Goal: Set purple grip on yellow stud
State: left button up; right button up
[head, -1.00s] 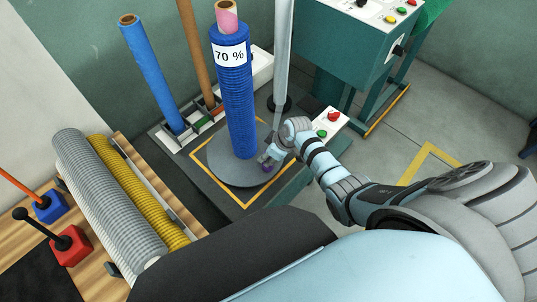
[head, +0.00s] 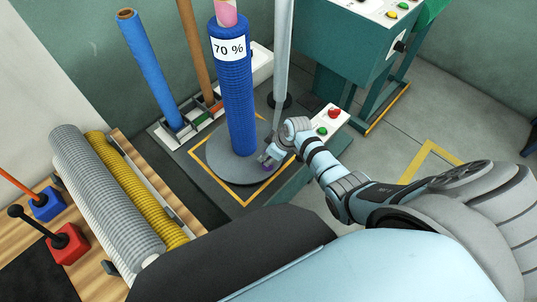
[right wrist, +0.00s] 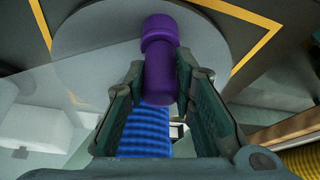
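The purple grip (right wrist: 160,70) is a short cylinder with a wider rounded end. It sits between the two fingers of my right gripper (right wrist: 160,90), which look closed on its sides. In the head view the right gripper (head: 268,159) is low near the right rim of the grey round plate (head: 220,171), with a little purple of the grip (head: 267,167) showing under it. I cannot make out a yellow stud in either view. My left gripper is not in view.
A blue netting roll (head: 238,105) marked 70 % stands on the round plate, left of the right gripper. A grey post (head: 282,60) rises behind the gripper. A button box with a red button (head: 333,113) is to the right. Grey (head: 105,190) and yellow rolls (head: 140,190) lie left.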

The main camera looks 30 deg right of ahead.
jog(key=o, duration=0.5)
jog(key=v, duration=1.2)
jog(key=shift+a, duration=0.1)
